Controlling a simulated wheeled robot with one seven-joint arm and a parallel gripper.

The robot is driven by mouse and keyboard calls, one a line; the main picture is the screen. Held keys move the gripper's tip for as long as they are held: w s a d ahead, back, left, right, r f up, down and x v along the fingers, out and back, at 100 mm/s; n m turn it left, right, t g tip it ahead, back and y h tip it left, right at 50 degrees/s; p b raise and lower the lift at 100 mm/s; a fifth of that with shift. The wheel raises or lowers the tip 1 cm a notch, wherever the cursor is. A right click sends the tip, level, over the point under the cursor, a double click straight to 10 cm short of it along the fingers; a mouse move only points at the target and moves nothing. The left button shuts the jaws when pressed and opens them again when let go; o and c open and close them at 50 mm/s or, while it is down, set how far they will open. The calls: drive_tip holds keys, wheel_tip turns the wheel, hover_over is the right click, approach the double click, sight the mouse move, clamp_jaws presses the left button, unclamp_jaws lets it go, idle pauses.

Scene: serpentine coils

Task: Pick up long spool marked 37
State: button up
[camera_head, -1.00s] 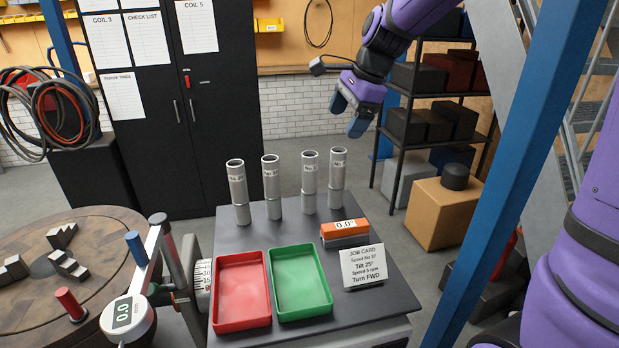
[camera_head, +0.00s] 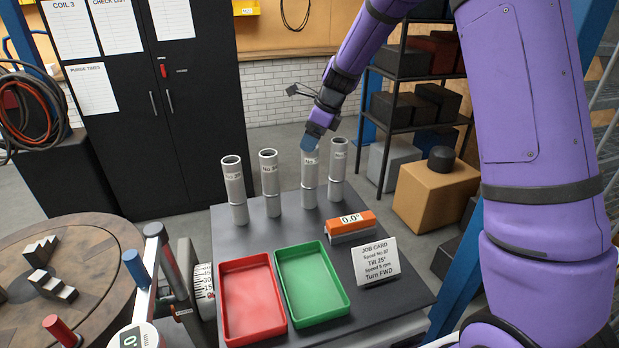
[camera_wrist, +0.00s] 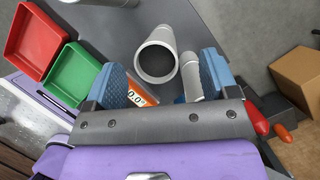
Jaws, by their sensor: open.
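Several tall grey spools stand upright in a row along the back of the dark table, each with a small label too small to read surely. My gripper (camera_head: 310,141) is open, fingers pointing down, at the top of the third spool from the left (camera_head: 310,187). In the wrist view my gripper (camera_wrist: 165,78) has its two blue fingers on either side of that spool's open round top (camera_wrist: 157,60), with a gap showing. The other spools are the leftmost (camera_head: 236,190), the second (camera_head: 270,185) and the rightmost (camera_head: 337,170). I cannot tell which is marked 37.
On the table (camera_head: 380,308) are a red tray (camera_head: 250,300), a green tray (camera_head: 312,285), an orange-topped block reading 0.0° (camera_head: 350,226) and a job card (camera_head: 375,262). A round wooden turntable (camera_head: 95,240) is at left. The spools beside the third stand close.

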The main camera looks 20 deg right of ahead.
sight(307, 154)
drive_tip(key=shift+s+d+x, duration=0.1)
drive_tip(key=shift+s+x, duration=0.1)
drive_tip(key=shift+x, duration=1.2)
drive_tip(key=shift+s+d+x, duration=0.15)
drive_tip(key=shift+s+x, duration=0.05)
drive_tip(key=shift+x, duration=1.2)
drive_tip(key=shift+f, duration=0.15)
clamp_jaws()
